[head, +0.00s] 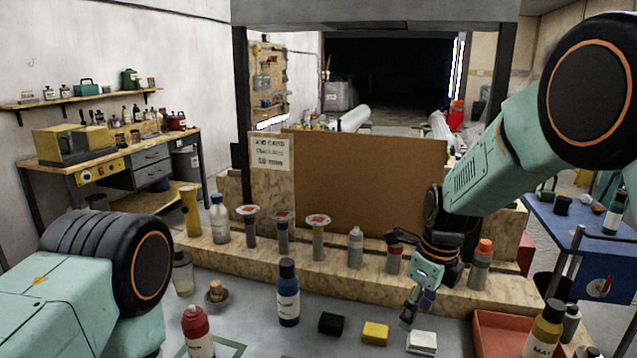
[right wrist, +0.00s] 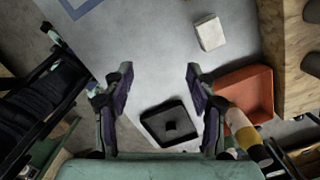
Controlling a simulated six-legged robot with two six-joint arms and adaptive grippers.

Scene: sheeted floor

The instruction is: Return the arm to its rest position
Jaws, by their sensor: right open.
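My right arm reaches in from the upper right in the head view. Its gripper (head: 411,309) points down above the grey work surface, just behind and above a white block (head: 421,342). In the right wrist view the right gripper (right wrist: 158,82) has its two fingers wide apart with nothing between them. The white block (right wrist: 210,34) lies beyond the fingers there, clear of them. Links of my left arm show at the lower left of the head view, but its gripper is out of view.
A yellow block (head: 375,333), black block (head: 331,324), dark blue bottle (head: 288,295) and red-topped bottle (head: 197,332) stand along the surface. A red tray (head: 497,328) and yellow bottle (head: 546,328) are at right. A wooden ledge (head: 325,278) carries several bottles behind. A black tray (right wrist: 158,113) holds a dark block.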

